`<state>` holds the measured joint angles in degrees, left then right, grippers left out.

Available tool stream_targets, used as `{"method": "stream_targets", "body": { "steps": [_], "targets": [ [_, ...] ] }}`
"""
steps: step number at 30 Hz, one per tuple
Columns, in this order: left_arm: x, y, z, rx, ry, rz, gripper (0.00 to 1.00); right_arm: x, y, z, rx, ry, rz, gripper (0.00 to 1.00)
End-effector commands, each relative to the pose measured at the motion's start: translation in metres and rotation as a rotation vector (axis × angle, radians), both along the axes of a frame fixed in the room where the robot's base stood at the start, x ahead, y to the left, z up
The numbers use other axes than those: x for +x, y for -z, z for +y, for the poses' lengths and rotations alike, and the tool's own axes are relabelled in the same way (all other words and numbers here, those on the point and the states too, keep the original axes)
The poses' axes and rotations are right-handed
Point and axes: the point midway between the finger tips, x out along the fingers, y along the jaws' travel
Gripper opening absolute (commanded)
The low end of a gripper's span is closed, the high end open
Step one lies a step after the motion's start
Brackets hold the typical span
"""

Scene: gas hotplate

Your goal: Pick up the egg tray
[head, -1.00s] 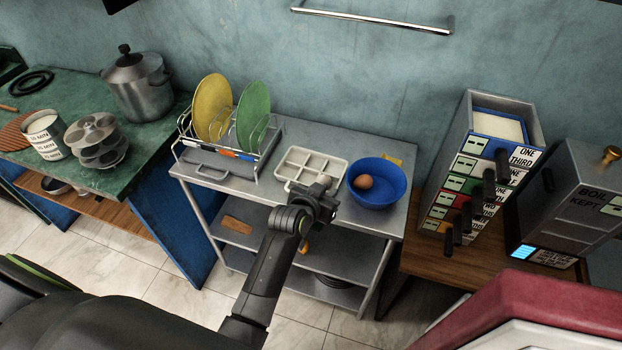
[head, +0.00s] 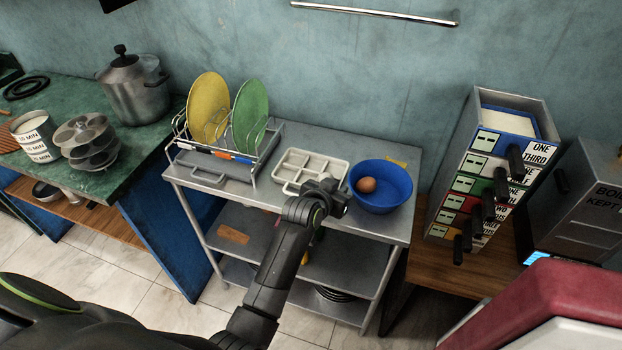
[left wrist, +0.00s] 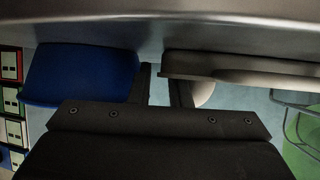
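The egg tray (head: 298,166) is a pale tray with several square compartments, lying flat on the steel trolley between the dish rack and the blue bowl. My left gripper (head: 338,194) is at its near right corner and hides part of it. In the left wrist view, the two fingers (left wrist: 162,86) stand apart with a gap between them. The tray's edge (left wrist: 235,72) shows at and behind the right finger; I cannot tell whether they touch. A pale rounded thing (left wrist: 205,95) shows beside that finger, partly hidden. My right gripper is not in view.
The blue bowl (head: 385,196) holding a brown egg (head: 366,185) stands close right of the gripper. The dish rack (head: 213,168) with a yellow and a green plate is left of the tray. The steel trolley top (head: 345,145) is bare behind the tray.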

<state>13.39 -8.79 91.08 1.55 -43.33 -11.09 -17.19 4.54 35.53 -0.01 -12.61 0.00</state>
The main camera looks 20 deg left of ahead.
Motion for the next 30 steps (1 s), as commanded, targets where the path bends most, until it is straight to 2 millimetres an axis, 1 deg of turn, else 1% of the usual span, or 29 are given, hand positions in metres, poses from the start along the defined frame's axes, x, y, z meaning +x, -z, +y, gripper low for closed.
{"method": "stream_targets", "body": {
  "steps": [3, 7, 20, 23, 25, 30],
  "targets": [
    [0.000, 0.001, 0.000, 0.001, 0.000, 0.003, 0.17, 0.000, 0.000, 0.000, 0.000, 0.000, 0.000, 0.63],
    [-0.001, 0.001, 0.000, 0.001, 0.000, 0.003, 0.00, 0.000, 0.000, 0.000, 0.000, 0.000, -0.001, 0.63],
    [0.000, 0.000, 0.000, 0.000, 0.000, 0.001, 0.00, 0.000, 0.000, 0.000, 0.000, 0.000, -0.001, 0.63],
    [0.000, -0.008, 0.000, 0.000, 0.000, -0.002, 0.00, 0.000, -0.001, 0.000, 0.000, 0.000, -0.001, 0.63],
    [0.000, -0.018, 0.000, -0.001, 0.000, -0.004, 0.00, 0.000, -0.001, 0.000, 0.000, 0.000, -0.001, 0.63],
    [0.001, -0.054, 0.000, -0.001, 0.000, -0.007, 0.00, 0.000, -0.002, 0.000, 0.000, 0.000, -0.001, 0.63]
  ]
}}
